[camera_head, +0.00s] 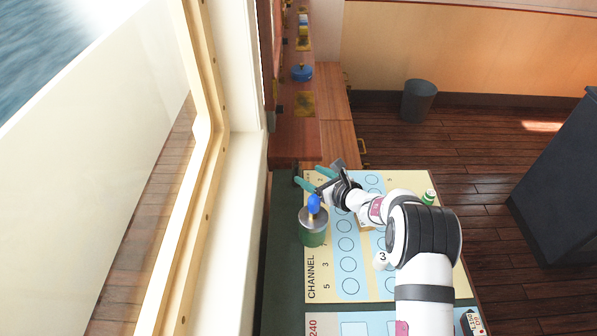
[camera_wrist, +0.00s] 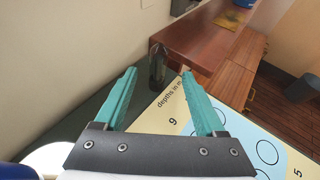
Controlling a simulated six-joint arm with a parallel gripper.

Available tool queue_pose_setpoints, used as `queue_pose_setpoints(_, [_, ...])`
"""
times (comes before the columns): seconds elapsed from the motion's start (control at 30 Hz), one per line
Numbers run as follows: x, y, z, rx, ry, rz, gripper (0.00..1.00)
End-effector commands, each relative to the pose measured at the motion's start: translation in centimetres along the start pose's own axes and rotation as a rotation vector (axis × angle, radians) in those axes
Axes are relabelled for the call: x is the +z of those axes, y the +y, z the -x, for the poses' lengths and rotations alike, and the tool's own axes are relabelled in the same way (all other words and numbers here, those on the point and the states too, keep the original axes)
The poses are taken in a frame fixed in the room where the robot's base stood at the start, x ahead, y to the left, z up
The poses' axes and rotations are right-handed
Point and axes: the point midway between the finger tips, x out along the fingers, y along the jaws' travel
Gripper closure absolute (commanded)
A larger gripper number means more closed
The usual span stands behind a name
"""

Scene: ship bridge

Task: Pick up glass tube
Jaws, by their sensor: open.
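A dark, see-through upright cylinder, which looks like the glass tube (camera_wrist: 158,66), stands on the dark green table strip beside the wooden counter's end. In the wrist view it shows beyond and between my fingertips. My gripper (camera_wrist: 159,74) is open, with its two teal fingers apart and nothing between them. In the head view my gripper (camera_head: 308,176) reaches over the far left corner of the chart board, fingers pointing left toward the window side. A small dark shape there by the fingertips may be the tube, but it is too small to tell.
The chart board (camera_head: 330,291) covers much of the table. The wooden counter (camera_head: 296,135) and wall bound the far left.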

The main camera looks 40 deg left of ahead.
Motion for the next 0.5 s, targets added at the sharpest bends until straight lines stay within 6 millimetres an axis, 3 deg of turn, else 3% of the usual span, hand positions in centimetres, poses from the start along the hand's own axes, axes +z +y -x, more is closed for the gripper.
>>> queue_pose_setpoints(0.5, [-0.7,0.2,-7.5,0.0,0.001,0.0,0.28])
